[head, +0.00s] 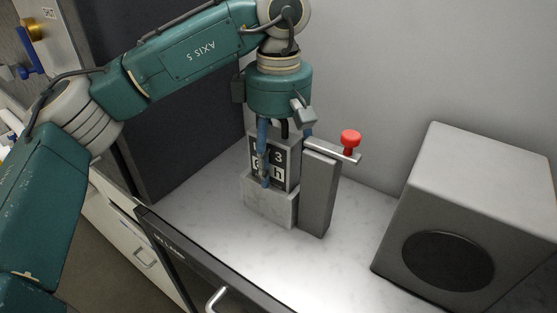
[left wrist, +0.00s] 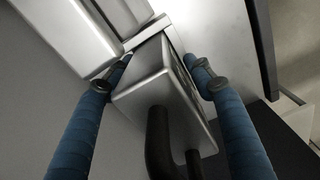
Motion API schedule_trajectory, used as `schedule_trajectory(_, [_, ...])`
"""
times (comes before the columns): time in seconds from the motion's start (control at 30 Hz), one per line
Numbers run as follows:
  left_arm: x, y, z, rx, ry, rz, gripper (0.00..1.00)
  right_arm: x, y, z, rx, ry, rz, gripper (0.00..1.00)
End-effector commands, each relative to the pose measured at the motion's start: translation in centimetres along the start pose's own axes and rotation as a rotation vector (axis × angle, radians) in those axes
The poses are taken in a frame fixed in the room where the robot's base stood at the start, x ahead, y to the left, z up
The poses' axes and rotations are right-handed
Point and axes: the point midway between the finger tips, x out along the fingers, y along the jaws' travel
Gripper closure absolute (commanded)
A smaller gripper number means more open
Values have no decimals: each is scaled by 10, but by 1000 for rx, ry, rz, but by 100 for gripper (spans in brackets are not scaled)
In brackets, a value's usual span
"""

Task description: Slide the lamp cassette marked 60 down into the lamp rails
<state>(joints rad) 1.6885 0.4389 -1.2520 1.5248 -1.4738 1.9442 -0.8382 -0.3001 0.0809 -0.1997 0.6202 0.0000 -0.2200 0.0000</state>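A grey lamp cassette (head: 290,147) stands upright at the light grey block (head: 266,203) on the bench, with its lower end at the block's top. The rails are hidden. My right gripper is out of view.
A grey post (head: 319,195) with a red knob (head: 350,140) on an arm stands close to the right of the cassette. A large grey box (head: 470,190) with a dark round face is at the right. The bench in front is clear.

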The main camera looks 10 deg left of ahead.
Motion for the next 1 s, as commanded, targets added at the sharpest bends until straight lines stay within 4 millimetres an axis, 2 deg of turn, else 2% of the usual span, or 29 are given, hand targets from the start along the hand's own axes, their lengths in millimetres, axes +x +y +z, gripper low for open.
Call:
schedule_trajectory(0.3, [1,0,0,0,0,-2,34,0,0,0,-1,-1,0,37])
schedule_trajectory(0.43, [-8,0,0,0,1,0,34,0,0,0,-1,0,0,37])
schedule_trajectory(0.57, [-29,1,0,0,0,2,34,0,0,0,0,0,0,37])
schedule_trajectory(0.8, [-82,0,0,-2,3,4,34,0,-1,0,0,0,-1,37])
schedule_trajectory(1.0, [-110,0,0,-2,2,2,34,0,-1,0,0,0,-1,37])
